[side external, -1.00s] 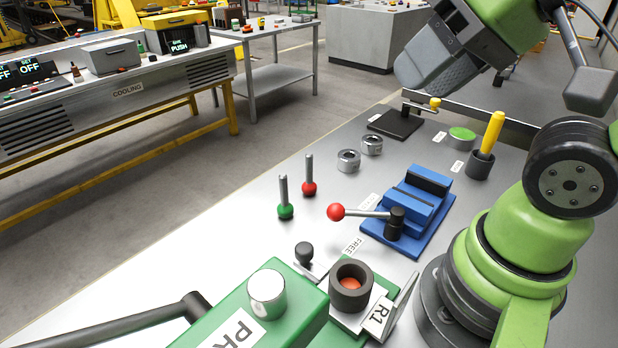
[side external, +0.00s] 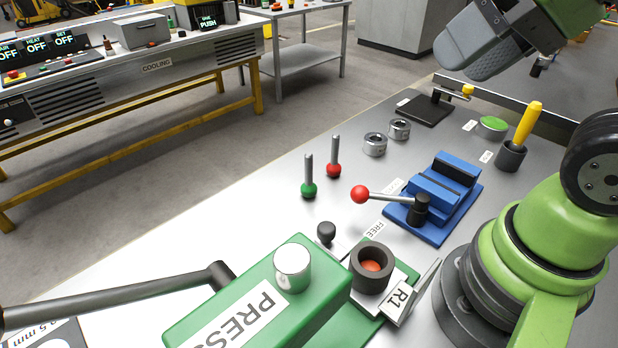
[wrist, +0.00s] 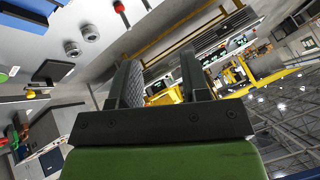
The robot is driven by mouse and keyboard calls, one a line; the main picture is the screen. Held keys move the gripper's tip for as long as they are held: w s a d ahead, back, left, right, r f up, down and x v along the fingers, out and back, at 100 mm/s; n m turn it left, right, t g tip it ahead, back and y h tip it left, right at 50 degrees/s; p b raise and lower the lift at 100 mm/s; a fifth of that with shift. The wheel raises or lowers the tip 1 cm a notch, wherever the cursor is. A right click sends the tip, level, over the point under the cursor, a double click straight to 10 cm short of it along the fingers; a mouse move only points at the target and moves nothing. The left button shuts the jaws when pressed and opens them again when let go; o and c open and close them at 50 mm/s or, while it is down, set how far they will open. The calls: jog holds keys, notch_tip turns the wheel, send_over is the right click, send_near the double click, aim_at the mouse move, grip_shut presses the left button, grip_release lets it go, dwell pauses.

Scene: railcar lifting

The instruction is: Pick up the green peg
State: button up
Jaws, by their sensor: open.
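The green peg (side external: 309,188) stands upright on the grey table in the side view, a grey pin rising from a green ball at its foot. A similar red peg (side external: 333,169) stands just behind it to the right. My gripper (side external: 478,62) is at the upper right, raised above the far part of the table, well away from the green peg. In the wrist view its two fingers (wrist: 160,75) stand apart with nothing between them. The red peg (wrist: 119,7) shows at the top edge of the wrist view; I cannot make out the green peg there.
A green press (side external: 250,300) with a long handle stands in front. A blue vise (side external: 440,195) with a red-knobbed lever is right of the pegs. Two metal rings (side external: 375,144) lie behind them. A yellow-handled tool (side external: 528,125) stands in a black holder. Table left of the pegs is clear.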

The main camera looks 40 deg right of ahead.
jog(key=shift+o, duration=0.3)
jog(key=n+g+h, duration=0.2)
jog(key=n+g, duration=0.4)
jog(key=n, duration=0.1)
send_over(309, 154)
jog(key=s, duration=0.1)
notch_tip(309, 154, down, 12)
jog(key=shift+n+g, duration=0.3)
jog(key=shift+g, duration=0.3)
jog(key=f, duration=0.5)
jog(key=w+f, duration=0.1)
jog(key=f, duration=0.2)
jog(key=shift+d, duration=0.35)
jog(key=shift+a+f, duration=0.2)
jog(key=shift+f, duration=1.3)
jog(key=shift+a+f, duration=0.15)
jog(key=shift+f, duration=1.35)
grip_shut()
